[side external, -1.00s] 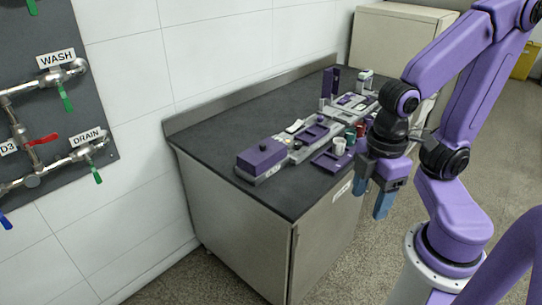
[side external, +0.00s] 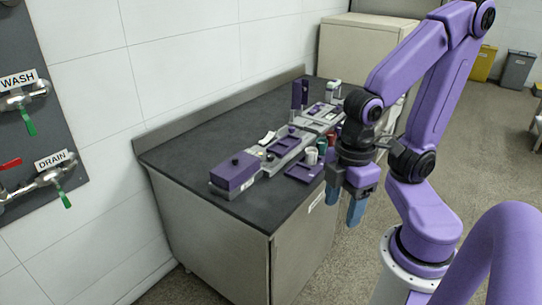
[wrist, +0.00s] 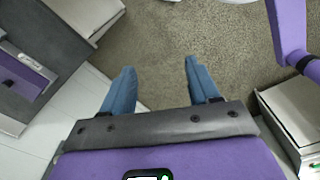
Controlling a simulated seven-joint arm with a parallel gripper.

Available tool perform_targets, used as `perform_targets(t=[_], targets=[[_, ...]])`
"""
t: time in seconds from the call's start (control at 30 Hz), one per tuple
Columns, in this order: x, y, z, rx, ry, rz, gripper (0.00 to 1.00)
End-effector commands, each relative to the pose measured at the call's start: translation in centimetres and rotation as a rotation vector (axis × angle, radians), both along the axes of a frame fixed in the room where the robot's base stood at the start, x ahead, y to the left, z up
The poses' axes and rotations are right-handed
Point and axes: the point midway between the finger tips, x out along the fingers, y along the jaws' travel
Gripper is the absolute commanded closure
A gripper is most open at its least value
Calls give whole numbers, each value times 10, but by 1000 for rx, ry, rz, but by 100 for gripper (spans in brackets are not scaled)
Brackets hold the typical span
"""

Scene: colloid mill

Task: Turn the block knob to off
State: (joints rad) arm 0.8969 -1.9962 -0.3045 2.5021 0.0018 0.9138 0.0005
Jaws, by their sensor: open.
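A purple block (side external: 235,170) with a small dark knob (side external: 235,161) on top sits at the near end of the grey modular unit on the bench. I cannot tell for sure whether this is the block knob, nor read its setting. My gripper (side external: 342,206) hangs in front of the bench's right side, fingers down, apart from the unit. In the wrist view my gripper (wrist: 159,68) shows two blue fingers spread wide with only floor between them.
The dark bench top (side external: 185,150) is bare left of the unit. Small jars (side external: 312,156) and a purple tray (side external: 303,172) stand on the unit's gripper side. Pipes with WASH and DRAIN labels (side external: 55,160) are on the left wall. A beige cabinet (side external: 360,60) stands behind.

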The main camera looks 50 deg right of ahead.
Motion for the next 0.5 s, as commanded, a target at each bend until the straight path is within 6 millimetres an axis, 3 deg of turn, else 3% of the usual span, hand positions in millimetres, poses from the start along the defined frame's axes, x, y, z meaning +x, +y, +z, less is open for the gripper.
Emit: perform_targets(t=[0.13, 0.23, 0.5], targets=[[7, 3, 2, 2, 7, -61, 40], [24, 10, 5, 8, 22, -200, 40], [110, 19, 15, 41, 87, -806, 40]])
